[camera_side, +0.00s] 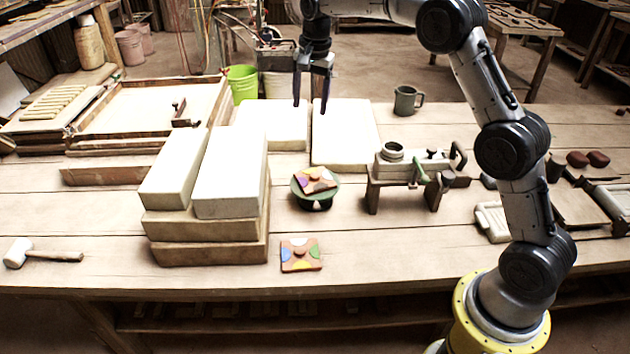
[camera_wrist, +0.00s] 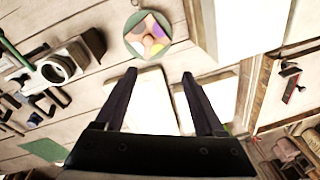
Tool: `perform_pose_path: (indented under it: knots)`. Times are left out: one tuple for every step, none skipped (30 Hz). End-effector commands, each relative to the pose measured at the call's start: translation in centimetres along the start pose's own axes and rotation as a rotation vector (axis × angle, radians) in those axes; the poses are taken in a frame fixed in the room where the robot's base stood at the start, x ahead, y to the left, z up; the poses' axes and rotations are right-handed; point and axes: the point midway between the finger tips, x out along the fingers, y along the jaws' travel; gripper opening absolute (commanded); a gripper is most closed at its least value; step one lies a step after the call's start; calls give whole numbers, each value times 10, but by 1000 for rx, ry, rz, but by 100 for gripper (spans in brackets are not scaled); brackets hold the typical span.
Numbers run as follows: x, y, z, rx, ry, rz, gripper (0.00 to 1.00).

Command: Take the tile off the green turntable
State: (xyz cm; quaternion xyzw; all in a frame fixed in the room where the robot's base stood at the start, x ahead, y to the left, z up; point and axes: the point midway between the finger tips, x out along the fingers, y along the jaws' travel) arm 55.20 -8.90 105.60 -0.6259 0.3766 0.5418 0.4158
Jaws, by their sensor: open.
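The green turntable (camera_side: 328,201) stands on the table near the middle, and a patterned tile (camera_side: 316,179) lies on top of it. In the wrist view the tile (camera_wrist: 148,34) shows as orange, purple and other patches, with the turntable's green rim (camera_wrist: 129,45) around it. A second tile (camera_side: 301,254), with coloured patches, lies flat on the table nearer the front edge. My gripper (camera_side: 310,107) is open and empty, above the pale slabs behind the turntable. Its two fingers (camera_wrist: 158,76) point toward the turntable side in the wrist view.
Tall stacked blocks (camera_side: 229,175) stand left of the turntable. A press-like stand (camera_side: 420,172) is to its right. A mallet (camera_side: 42,254) lies at the left. The front right-centre table is clear.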

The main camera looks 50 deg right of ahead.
Motion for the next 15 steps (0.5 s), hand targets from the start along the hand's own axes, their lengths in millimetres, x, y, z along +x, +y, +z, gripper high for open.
perform_pose_path:
  knots:
    - [24,-2,-7,8,-14,26,71]
    - [35,-2,-9,11,-21,38,71]
    - [49,-1,-12,15,-31,54,71]
    - [58,0,-13,17,-38,67,71]
    - [66,2,-13,20,-45,79,71]
    - [75,5,-14,23,-54,94,71]
    - [80,6,-14,25,-59,102,71]
    - [84,8,-14,26,-62,107,71]
    - [90,9,-15,28,-66,113,71]
    - [93,10,-15,29,-67,116,71]
    - [97,11,-15,30,-68,118,71]
    - [102,12,-15,31,-68,118,71]
    - [106,13,-14,31,-69,118,71]
    - [112,14,-14,30,-69,119,71]
    - [119,15,-13,30,-69,119,71]
